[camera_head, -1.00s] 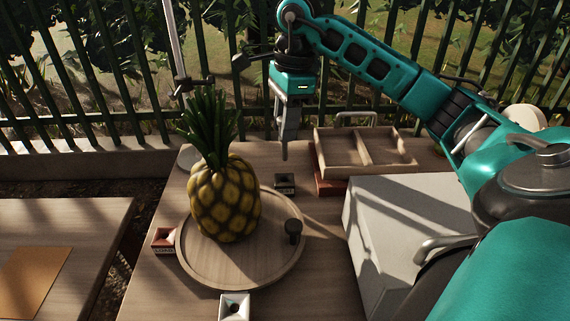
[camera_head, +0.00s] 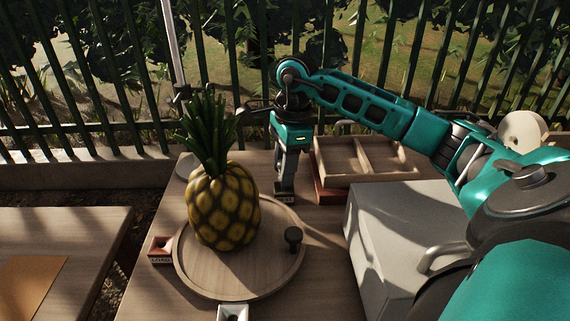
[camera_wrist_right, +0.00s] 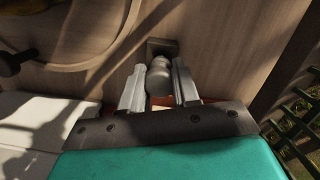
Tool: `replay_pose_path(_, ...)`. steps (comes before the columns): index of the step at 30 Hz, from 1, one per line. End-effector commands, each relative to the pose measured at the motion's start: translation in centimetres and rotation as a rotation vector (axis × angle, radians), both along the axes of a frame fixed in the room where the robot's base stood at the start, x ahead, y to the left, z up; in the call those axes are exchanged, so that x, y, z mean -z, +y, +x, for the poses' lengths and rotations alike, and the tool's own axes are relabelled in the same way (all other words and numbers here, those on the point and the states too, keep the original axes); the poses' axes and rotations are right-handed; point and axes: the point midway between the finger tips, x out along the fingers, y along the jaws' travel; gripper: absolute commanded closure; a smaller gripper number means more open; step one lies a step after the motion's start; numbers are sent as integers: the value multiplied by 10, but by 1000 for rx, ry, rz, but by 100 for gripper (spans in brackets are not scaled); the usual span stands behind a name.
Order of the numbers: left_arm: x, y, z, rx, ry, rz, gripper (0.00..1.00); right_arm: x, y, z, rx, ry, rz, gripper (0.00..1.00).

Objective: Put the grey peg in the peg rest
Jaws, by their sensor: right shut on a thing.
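My right gripper (camera_head: 284,186) points straight down at the dark square block (camera_head: 285,198) behind the round tray; I take this block to be the peg rest. In the right wrist view, the gripper (camera_wrist_right: 159,85) is shut on the grey peg (camera_wrist_right: 158,76), whose rounded end shows between the fingers. The dark block (camera_wrist_right: 162,46) lies directly beyond the peg in that view. The peg's lower end is hidden, so I cannot tell how far it sits in the block. My left gripper is not in view.
A divided wooden box (camera_head: 365,160) and a pale box (camera_head: 400,225) are at the right.

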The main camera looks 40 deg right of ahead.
Motion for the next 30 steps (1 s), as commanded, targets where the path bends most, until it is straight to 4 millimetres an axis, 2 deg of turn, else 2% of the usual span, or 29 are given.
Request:
replay_pose_path(1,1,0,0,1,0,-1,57,2,0,0,0,0,0,69)
replay_pose_path(9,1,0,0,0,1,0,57,1,0,0,0,0,0,44)
replay_pose_path(16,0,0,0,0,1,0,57,0,0,0,0,0,0,44)
replay_pose_path(19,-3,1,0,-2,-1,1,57,-7,0,0,0,-2,0,44)
replay_pose_path(23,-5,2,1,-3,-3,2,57,-27,-3,0,1,-5,-1,44)
replay_pose_path(30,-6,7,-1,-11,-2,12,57,-81,-9,-2,1,-5,0,44)
